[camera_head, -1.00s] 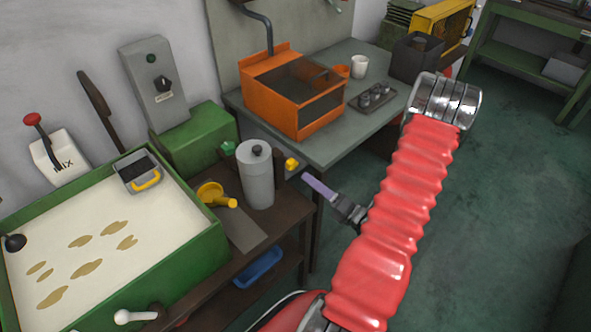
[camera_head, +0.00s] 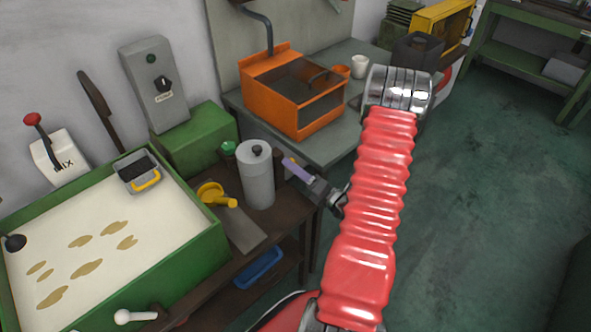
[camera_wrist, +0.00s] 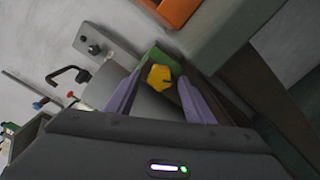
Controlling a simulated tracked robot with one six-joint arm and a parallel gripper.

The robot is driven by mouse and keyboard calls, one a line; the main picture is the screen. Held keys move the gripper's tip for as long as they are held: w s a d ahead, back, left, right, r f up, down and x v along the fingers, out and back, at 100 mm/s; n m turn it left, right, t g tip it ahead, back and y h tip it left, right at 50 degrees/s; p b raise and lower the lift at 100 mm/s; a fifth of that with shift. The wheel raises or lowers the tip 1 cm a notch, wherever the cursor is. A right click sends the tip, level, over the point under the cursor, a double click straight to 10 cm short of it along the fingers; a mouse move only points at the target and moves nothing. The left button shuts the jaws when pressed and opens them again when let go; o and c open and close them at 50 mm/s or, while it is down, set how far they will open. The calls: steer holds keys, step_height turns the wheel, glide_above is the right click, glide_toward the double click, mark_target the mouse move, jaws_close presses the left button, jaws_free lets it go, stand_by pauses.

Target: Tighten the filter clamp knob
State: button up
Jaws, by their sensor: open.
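The yellow clamp knob (camera_wrist: 159,78) shows in the wrist view, between my two purple fingertips. My gripper (camera_head: 292,167) is open beside the right side of the cylinder in the head view. There the knob is hidden by my gripper. In the wrist view my fingers (camera_wrist: 161,80) stand on either side of the knob; I cannot tell whether they touch it.
A green tub (camera_head: 190,258) of pale slurry is left of the filter. A yellow funnel-like part (camera_head: 212,194) lies close on the bench. An orange box (camera_head: 290,95) stands on the grey table behind. A green box (camera_head: 195,140) sits against the wall. Floor at right is clear.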

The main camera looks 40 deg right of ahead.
steer(key=shift+c, duration=0.4)
steer(key=c, duration=1)
steer(key=shift+n, duration=0.3)
steer(key=shift+d+n, duration=0.15)
steer(key=shift+n, duration=7.15)
steer(key=shift+d+n, duration=0.15)
steer(key=shift+n, duration=7.15)
